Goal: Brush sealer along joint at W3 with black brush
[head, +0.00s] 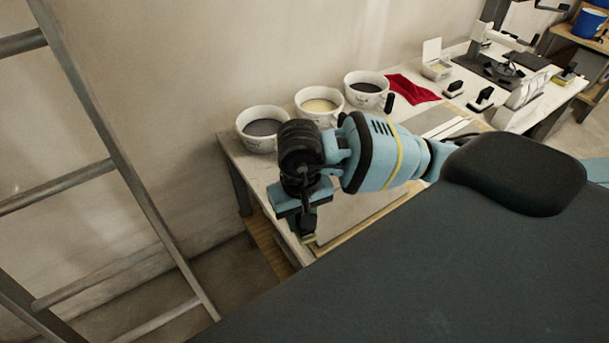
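My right gripper (305,208), on the blue arm that comes in from the right, points down at the near left edge of the white worktable (262,178). It appears shut on a dark brush (308,226) with a pale yellowish lower edge; the fingers partly hide the brush. Grey tiles (428,121) lie on the table behind the arm, and much of them is hidden. I cannot read any W3 mark or make out its joint. My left gripper is not in view.
Three white bowls, left (263,128), middle (319,105) and right (366,90), stand along the wall. A red cloth (411,89) and small black-handled tools (481,99) lie beyond. A metal ladder (120,165) leans at left. A blue bucket (590,22) stands far right.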

